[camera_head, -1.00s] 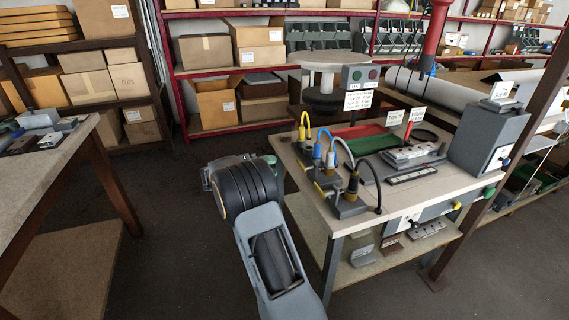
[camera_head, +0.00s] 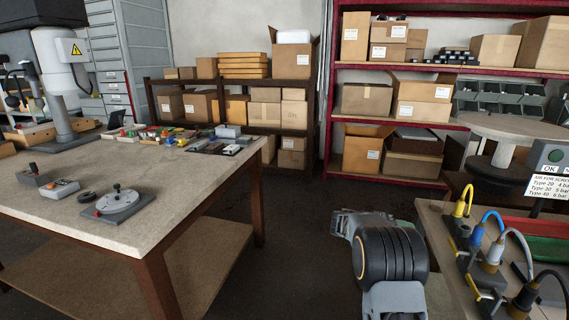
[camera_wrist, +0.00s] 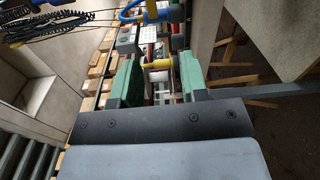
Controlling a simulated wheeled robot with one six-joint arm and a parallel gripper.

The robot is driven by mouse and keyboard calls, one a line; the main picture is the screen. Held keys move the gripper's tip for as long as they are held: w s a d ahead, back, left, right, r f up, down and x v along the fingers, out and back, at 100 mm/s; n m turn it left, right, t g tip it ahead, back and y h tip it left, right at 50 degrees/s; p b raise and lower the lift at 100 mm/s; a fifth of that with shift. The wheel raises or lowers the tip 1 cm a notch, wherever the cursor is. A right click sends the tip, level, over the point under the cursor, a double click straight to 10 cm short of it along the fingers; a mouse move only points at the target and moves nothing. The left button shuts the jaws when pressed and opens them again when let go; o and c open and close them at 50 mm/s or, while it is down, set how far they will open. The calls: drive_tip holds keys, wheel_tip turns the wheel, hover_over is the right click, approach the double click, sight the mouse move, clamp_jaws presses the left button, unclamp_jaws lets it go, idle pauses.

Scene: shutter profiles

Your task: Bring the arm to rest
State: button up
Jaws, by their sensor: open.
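My gripper (camera_wrist: 158,72) shows in the wrist view, with two green fingers standing apart. I see nothing clasped between them; a yellow part and some pale and red items show in the gap, further off. In the head view my arm's dark ribbed joint and grey link (camera_head: 390,255) show at the lower right, beside the right-hand bench. The gripper itself cannot be made out in the head view.
A table (camera_head: 110,228) with small devices fills the left. The bench (camera_head: 437,232) at right carries cabled connectors (camera_head: 490,255). Shelves with boxes (camera_head: 420,100) stand behind. Dark floor (camera_head: 290,245) between table and bench is clear. In the wrist view, rollers (camera_wrist: 25,155) lie at lower left.

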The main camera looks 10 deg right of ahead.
drive_tip(key=s+a+f+n+t+y+p, duration=0.1)
drive_tip(key=s+a+f+n+y, duration=0.3)
drive_tip(key=f, duration=0.3)
drive_tip(key=s+a+r+t+y+p, duration=0.2)
drive_tip(key=s+a+y+p, duration=0.1)
drive_tip(key=s+a+y, duration=0.2)
drive_tip(key=s+a+r+t+y+p, duration=0.3)
drive_tip(key=s+a+r+p, duration=0.3)
drive_tip(key=r, duration=0.4)
drive_tip(key=s+a+r+t+y+p, duration=0.4)
drive_tip(key=a+r+p, duration=0.4)
drive_tip(key=a+r, duration=0.2)
drive_tip(key=shift+s+a+r+y, duration=0.15)
drive_tip(key=shift+s+r+y, duration=0.15)
drive_tip(key=shift+s+r, duration=0.4)
drive_tip(key=shift+s+f+m, duration=0.15)
drive_tip(key=shift+m, duration=0.15)
